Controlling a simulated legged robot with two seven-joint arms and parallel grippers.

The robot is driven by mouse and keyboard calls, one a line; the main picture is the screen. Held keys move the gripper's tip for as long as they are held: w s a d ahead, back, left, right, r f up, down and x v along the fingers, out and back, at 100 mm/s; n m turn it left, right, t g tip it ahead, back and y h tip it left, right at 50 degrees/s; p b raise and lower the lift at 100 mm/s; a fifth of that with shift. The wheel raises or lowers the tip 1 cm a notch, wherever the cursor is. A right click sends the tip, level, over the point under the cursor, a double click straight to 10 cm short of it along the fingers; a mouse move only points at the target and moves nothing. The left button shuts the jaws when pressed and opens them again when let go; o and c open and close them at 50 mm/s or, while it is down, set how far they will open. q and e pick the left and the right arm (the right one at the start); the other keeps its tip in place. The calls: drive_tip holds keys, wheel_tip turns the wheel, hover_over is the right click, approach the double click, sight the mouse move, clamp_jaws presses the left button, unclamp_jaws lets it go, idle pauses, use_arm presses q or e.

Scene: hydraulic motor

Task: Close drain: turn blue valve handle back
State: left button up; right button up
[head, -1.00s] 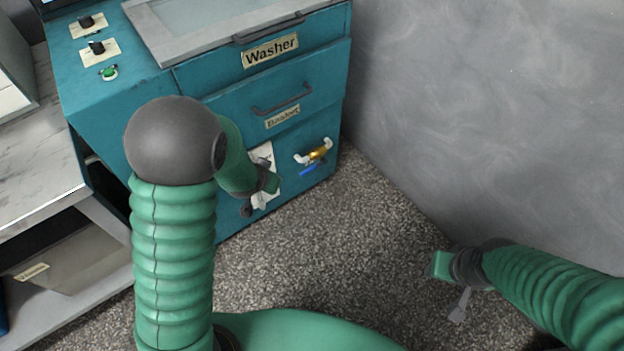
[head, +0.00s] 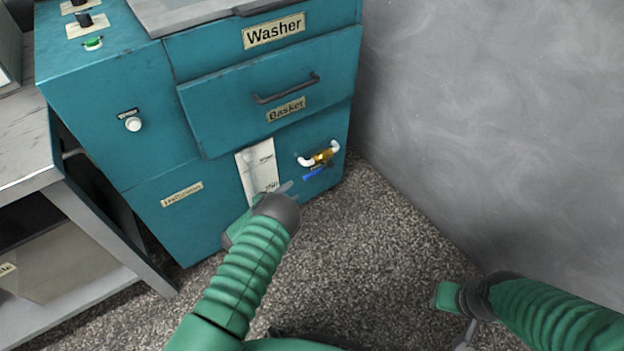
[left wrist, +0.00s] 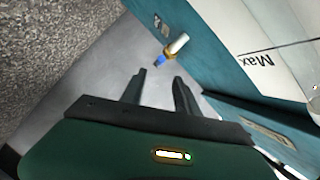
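The blue valve handle (head: 315,173) sits just below a brass valve (head: 324,156) with white pipe ends, low on the right of the teal washer's front. In the left wrist view the blue handle (left wrist: 160,62) and the brass valve (left wrist: 169,52) show beyond the fingertips. My left gripper (left wrist: 158,82) is open and empty, with a gap between it and the handle. In the head view its fingers (head: 287,187) are partly hidden by my wrist, to the left of the handle. My right gripper (head: 450,318) is low at the right, away from the washer; its fingers are unclear.
The teal washer (head: 150,85) has a basket drawer (head: 225,110) with a dark handle above the valve. A white level gauge (head: 258,165) is left of the valve. A grey wall (head: 480,100) stands at right. Speckled floor (head: 370,240) is clear before the washer.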

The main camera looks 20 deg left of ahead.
sight(312, 176)
use_arm(q)
drive_tip(key=b+x, duration=0.2)
drive_tip(key=x, duration=0.2)
drive_tip(key=b+x, duration=0.2)
drive_tip(key=x, duration=0.2)
drive_tip(key=b+x, duration=0.2)
drive_tip(key=x, duration=0.2)
drive_tip(key=shift+f, duration=0.3)
drive_tip(key=shift+w+d+r, duration=0.1)
drive_tip(key=shift+w+r, duration=0.05)
drive_tip(key=shift+w, duration=0.2)
clamp_jaws()
drive_tip(key=shift+s, duration=0.1)
